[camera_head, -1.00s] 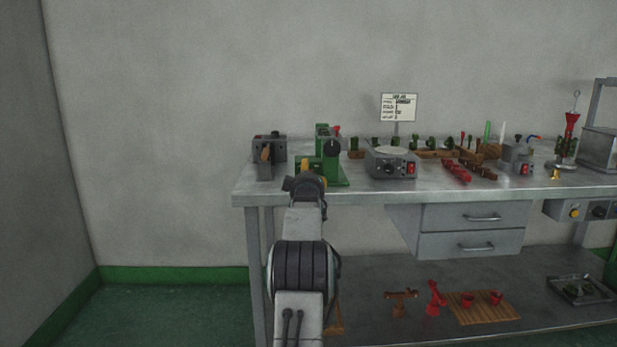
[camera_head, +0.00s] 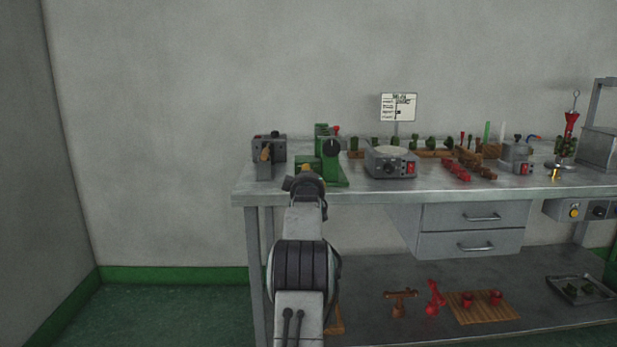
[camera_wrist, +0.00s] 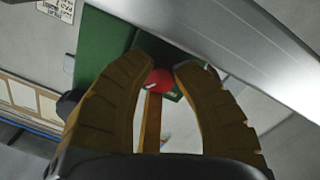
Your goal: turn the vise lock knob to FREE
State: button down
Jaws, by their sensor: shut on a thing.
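The green vise (camera_head: 331,172) stands near the left end of the bench, with a black round knob (camera_head: 331,148) on its front. My gripper (camera_wrist: 163,70) points at the green body (camera_wrist: 103,45) in the wrist view. Its orange-brown fingers are shut on a round red knob (camera_wrist: 160,80), which shows between the fingertips. In the head view my wrist stands in front of the vise and hides its lower left part and the gripped knob. The FREE mark cannot be read in either view.
A grey device with a brown handle (camera_head: 265,153) stands close to the left of the vise. A grey hotplate-like box (camera_head: 391,163) stands to its right. The floor at left is clear.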

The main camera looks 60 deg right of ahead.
jog(key=shift+w, duration=0.1)
jog(key=shift+a+r+n, duration=0.1)
jog(key=shift+r+n, duration=0.05)
jog(key=shift+n, duration=0.65)
jog(key=c, duration=1)
grip_release()
jog(key=shift+o, duration=0.2)
jog(key=shift+m, duration=0.3)
